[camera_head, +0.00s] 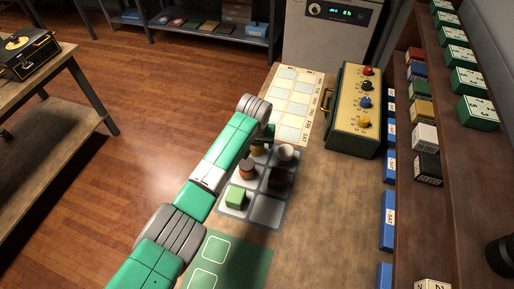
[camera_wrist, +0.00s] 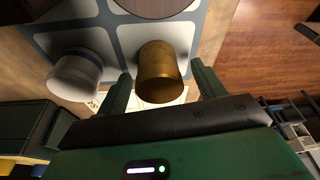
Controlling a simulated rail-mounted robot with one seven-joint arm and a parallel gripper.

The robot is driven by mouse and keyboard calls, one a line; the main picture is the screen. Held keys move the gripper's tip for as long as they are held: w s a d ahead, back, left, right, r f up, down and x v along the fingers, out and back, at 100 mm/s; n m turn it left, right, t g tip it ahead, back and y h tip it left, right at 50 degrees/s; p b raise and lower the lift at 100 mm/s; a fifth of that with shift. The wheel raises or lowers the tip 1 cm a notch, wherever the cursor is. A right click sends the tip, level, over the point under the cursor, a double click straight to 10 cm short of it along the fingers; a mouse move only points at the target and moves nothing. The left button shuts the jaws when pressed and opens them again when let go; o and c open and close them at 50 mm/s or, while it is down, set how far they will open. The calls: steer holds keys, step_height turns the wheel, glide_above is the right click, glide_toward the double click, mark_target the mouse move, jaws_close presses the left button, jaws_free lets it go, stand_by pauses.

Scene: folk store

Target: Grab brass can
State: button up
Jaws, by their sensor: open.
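The brass can (camera_wrist: 162,75) stands in a compartment of the grey tray (camera_wrist: 215,30) in the wrist view. My gripper (camera_wrist: 161,88) is open, with one green finger on each side of the can. I cannot tell whether either finger touches it. In the head view, the brass can (camera_head: 257,150) shows only in part beside my gripper (camera_head: 267,133), at the far left of the tray (camera_head: 266,211).
A white cup (camera_head: 286,152) stands just right of the can. A red-brown pot (camera_head: 247,171), a dark round thing (camera_head: 279,180) and a green cube (camera_head: 236,198) occupy other compartments. The near right compartment is empty. A box with coloured knobs (camera_head: 350,110) stands to the right.

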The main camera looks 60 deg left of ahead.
steer(key=shift+x, duration=0.8)
steer(key=shift+r, duration=0.1)
steer(key=c, duration=1.1)
